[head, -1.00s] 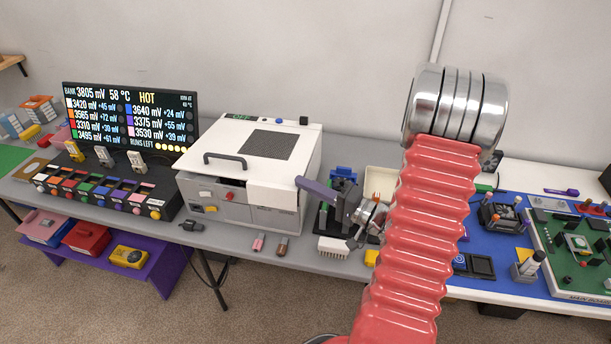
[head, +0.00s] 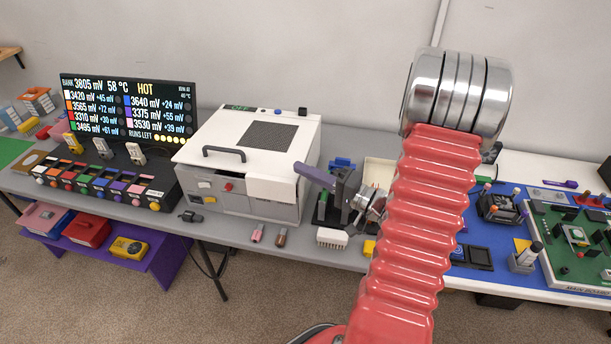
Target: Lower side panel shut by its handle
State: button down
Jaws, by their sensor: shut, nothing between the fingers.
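The white side panel (head: 222,128) lies over the top of the pale case, roughly flat. I cannot tell whether its edge is fully seated. Its dark grey handle (head: 225,153) stands near the front left edge, and a dark square grille (head: 267,135) is set in it. My gripper (head: 301,169) is at the front right corner of the case, well right of the handle. Its purple finger points left, and it is shut and empty. I cannot tell whether it touches the case. My red arm hides part of the bench to its right.
A display reading HOT (head: 128,108) stands left of the case, behind a dark unit with coloured switches (head: 105,188). A white comb-like block (head: 332,238) and two small cylinders (head: 258,233) lie near the bench's front edge. A blue mat (head: 480,231) lies at right.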

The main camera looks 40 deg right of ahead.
jog(key=s+d+f, duration=0.1)
jog(key=s+d, duration=0.5)
jog(key=s, duration=0.1)
jog(key=shift+f, duration=0.3)
dwell(0.4)
